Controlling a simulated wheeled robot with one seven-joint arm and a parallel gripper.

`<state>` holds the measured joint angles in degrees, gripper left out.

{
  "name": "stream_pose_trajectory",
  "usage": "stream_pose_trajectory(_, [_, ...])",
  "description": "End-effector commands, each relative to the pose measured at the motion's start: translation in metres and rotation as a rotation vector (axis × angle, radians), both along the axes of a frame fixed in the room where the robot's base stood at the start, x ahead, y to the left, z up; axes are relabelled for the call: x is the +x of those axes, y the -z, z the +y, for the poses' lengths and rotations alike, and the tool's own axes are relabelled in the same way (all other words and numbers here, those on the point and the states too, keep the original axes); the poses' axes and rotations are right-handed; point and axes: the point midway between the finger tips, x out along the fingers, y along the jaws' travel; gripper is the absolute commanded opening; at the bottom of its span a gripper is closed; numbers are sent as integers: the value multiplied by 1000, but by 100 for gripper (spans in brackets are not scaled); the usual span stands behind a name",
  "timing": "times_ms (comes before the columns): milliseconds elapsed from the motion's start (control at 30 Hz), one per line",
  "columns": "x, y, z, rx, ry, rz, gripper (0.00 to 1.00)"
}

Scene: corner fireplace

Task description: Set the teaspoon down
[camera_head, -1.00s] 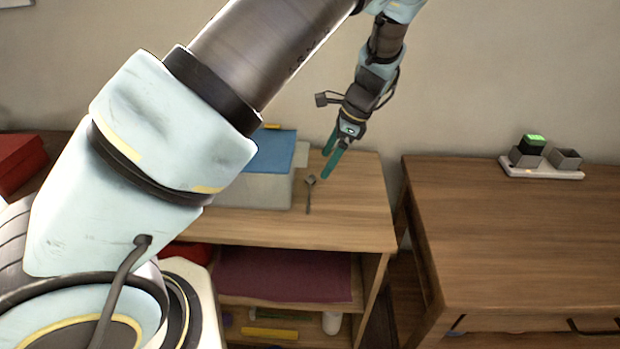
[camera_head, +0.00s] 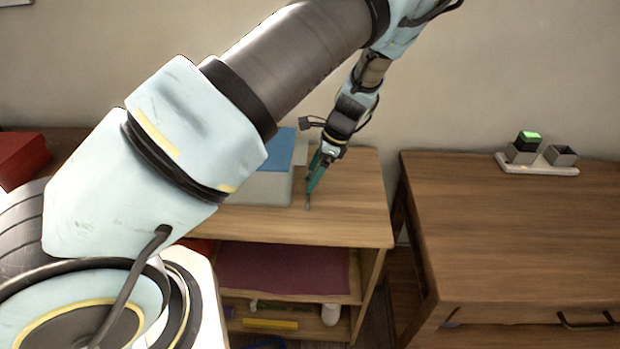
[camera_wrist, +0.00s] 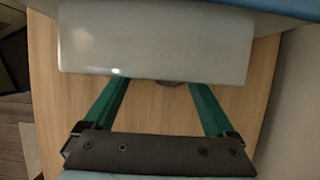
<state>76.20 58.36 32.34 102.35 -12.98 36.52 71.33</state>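The teaspoon (camera_head: 308,206) is a small, thin grey item on the wooden shelf unit's top (camera_head: 345,215). Only its near end shows in the head view; my gripper covers the rest. My gripper (camera_head: 311,184) points down at it with green fingers, close over the top, beside the white box. In the wrist view the fingers (camera_wrist: 158,86) are spread wide apart with wood showing between them. A small dark grey piece, probably part of the teaspoon (camera_wrist: 172,82), shows between them at the box's edge. I cannot tell whether the fingers touch it.
A white box (camera_head: 262,188) with a blue top stands just left of my gripper and also fills the upper wrist view (camera_wrist: 155,45). Bare wood lies to the right. A separate wooden desk (camera_head: 500,220) holds a white tray (camera_head: 540,168) with small cups.

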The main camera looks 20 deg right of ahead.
Motion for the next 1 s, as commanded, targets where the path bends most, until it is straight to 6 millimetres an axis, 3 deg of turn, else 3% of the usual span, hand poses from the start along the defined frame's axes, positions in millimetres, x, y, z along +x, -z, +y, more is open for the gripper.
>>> stream_pose_trajectory(67, [0, 0, 0, 0, 0, 0, 79])
stream_pose_trajectory(500, [0, 0, 0, 0, 0, 0, 29])
stream_pose_trajectory(867, [-1, -3, -3, -2, 1, 0, 28])
stream_pose_trajectory(1000, [-2, -18, -6, -5, 1, 0, 28])
